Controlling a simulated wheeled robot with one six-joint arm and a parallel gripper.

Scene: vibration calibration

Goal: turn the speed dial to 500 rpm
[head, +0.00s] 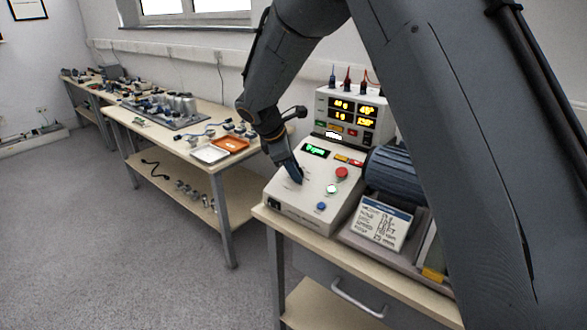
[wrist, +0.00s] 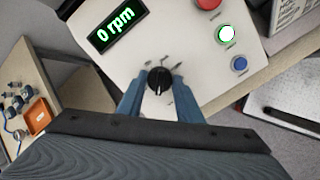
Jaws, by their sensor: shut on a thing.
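The speed dial (wrist: 158,80) is a black round knob with a white pointer line on the sloped face of the white control box (head: 288,210). My gripper (wrist: 157,85) has its two blue fingers on either side of the knob and is shut on it. In the head view my gripper (head: 290,176) reaches down onto the box face and hides the dial. The green display (wrist: 118,26) above the dial reads 0 rpm; it also shows in the head view (head: 316,151). The marks around the dial are too small to read.
Right of the dial are a red button (head: 341,172), a lit green button (head: 331,189) and a blue button (head: 321,206). A motor (head: 392,172) and a written card (head: 381,225) sit right of the box. A meter stack (head: 350,115) stands behind. An orange tray (head: 230,144) lies on the left bench.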

